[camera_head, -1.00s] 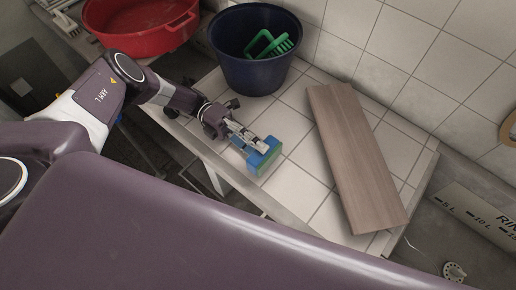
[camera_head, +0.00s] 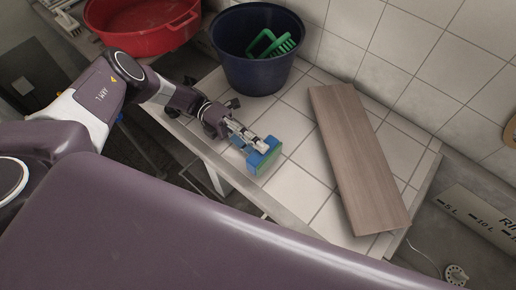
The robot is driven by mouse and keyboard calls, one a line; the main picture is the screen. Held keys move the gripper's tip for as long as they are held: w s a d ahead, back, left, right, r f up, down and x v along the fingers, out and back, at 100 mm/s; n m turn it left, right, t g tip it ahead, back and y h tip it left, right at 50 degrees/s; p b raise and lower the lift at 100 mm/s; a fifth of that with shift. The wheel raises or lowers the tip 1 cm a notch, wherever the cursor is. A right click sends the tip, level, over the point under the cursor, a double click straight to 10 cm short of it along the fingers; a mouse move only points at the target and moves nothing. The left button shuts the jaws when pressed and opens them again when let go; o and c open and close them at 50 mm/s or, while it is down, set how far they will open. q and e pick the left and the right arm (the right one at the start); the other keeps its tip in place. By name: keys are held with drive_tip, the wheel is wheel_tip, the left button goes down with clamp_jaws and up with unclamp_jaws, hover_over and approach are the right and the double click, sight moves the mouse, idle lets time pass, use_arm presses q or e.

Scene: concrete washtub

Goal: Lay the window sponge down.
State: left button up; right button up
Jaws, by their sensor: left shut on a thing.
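The window sponge (camera_head: 262,158) is a small blue block with a green side. My left gripper (camera_head: 257,146) reaches in from the left and is shut on it, with the sponge at the fingertips. The sponge is over the white tiled table (camera_head: 293,192), near its front edge. I cannot tell whether its underside touches the tiles. The gripper hides part of the sponge. My right gripper is not in the picture.
A dark blue bucket (camera_head: 252,72) with a green brush (camera_head: 276,46) in it stands behind. A wooden board (camera_head: 360,160) lies to the right. A red basin (camera_head: 148,38) is at the back left. Bare tiles lie between sponge and board.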

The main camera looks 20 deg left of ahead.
use_arm(q)
drive_tip(key=o, duration=1)
drive_tip(key=shift+o, duration=0.5)
drive_tip(key=shift+s+f, duration=0.1)
drive_tip(key=shift+s, duration=0.05)
drive_tip(key=shift+s+f, duration=0.1)
drive_tip(key=shift+f, duration=0.05)
wheel_tip(320, 180, up, 6)
drive_tip(key=p, duration=0.5)
drive_tip(key=shift+w+r, duration=0.25)
drive_tip(key=shift+a, duration=0.1)
